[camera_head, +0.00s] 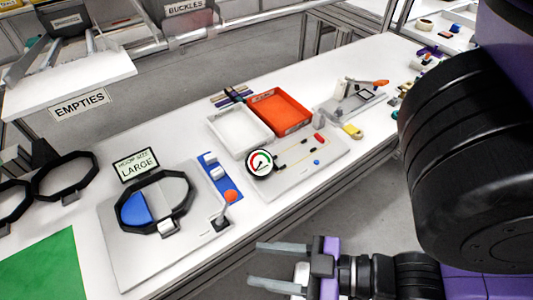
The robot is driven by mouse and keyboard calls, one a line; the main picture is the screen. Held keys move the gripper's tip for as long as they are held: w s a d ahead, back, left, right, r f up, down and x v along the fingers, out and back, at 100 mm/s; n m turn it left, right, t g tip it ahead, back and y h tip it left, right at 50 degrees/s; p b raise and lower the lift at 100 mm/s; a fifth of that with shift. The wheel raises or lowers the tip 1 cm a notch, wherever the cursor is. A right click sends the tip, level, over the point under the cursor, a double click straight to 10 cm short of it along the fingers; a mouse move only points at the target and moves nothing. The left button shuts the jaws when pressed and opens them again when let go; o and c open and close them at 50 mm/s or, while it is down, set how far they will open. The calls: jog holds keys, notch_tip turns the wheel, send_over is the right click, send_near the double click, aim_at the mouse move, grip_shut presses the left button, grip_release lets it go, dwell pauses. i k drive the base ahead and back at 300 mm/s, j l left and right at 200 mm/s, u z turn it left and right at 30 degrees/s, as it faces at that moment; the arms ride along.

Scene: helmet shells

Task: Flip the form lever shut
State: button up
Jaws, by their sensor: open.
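The form (180,221) is a black oval ring around a blue half and a grey half, on a light grey base plate (118,250) at the left of the bench. The form lever (223,211) stands at the plate's right side, a grey arm rising from a dark pivot to an orange knob (231,196). The lever leans slightly right of upright. My gripper (262,265) is open and empty, in front of the bench edge, to the lower right of the lever and apart from it. Its two grey fingers point left.
A blue block (212,164) stands just behind the lever. A round gauge (261,163) is to its right, with white (238,132) and orange (280,110) trays behind. Another orange-handled lever (378,83) is farther right. A "LARGE" sign (137,164) stands behind the form.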

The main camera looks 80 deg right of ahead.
aim_at(231, 195)
jog(key=k+z, duration=0.1)
jog(key=z, duration=0.3)
jog(key=k+j+z, duration=0.4)
jog(key=k+j, duration=0.2)
jog(key=k, duration=0.1)
